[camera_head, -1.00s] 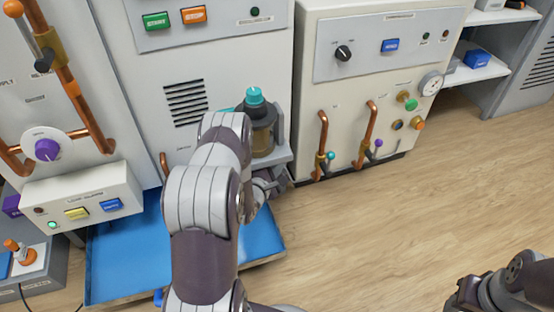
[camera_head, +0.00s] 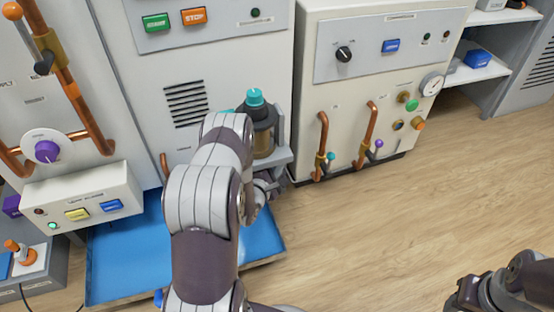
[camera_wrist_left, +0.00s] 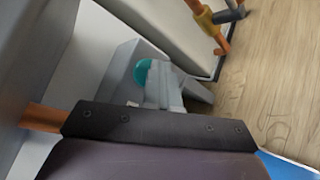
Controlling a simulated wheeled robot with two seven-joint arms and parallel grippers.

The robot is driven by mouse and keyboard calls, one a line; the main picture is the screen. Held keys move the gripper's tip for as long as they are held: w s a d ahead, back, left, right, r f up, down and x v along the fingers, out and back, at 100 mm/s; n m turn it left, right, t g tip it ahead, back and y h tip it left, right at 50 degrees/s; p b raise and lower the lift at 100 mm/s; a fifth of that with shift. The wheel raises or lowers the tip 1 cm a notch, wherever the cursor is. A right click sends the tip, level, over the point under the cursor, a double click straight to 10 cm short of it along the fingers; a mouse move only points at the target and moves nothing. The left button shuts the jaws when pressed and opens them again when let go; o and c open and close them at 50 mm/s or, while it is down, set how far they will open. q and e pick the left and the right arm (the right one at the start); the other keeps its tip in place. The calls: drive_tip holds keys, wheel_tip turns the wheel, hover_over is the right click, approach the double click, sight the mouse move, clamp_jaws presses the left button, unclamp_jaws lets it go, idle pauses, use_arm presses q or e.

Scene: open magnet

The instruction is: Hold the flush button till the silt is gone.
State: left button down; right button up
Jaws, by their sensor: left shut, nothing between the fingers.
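A filter unit with a teal cap (camera_head: 255,97) and a dark top stands on a grey bracket at the cabinet's lower right. Its clear bowl (camera_head: 263,145) shows brownish content, partly hidden by my left arm. My left gripper (camera_head: 270,187) is low beside the bracket, mostly hidden behind its wrist. In the left wrist view its fingers (camera_wrist_left: 165,90) are shut and empty, close beside a round teal part (camera_wrist_left: 143,72) on the grey bracket. I cannot tell whether they touch it, or whether it is the flush button. My right gripper (camera_head: 468,296) is at the lower right, its fingers unclear.
A blue tray (camera_head: 110,270) lies on the floor under my left arm. Copper pipes with small valves (camera_head: 366,135) stand on the right cabinet's front. A control box (camera_head: 90,200) with yellow and blue buttons is at left. The wooden floor at right is clear.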

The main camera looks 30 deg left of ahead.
use_arm(q)
drive_tip(key=shift+d+r, duration=0.35)
drive_tip(key=shift+r, duration=0.25)
use_arm(e)
drive_tip(key=shift+r, duration=0.45)
use_arm(q)
drive_tip(key=s+d+p, duration=0.1)
drive_tip(key=s+d, duration=0.1)
drive_tip(key=s+d+p, duration=0.1)
drive_tip(key=d, duration=0.1)
drive_tip(key=shift+s+f, duration=0.2)
drive_tip(key=shift+s, duration=0.15)
use_arm(e)
drive_tip(key=shift+s+d+r, duration=0.1)
drive_tip(key=shift+r, duration=0.75)
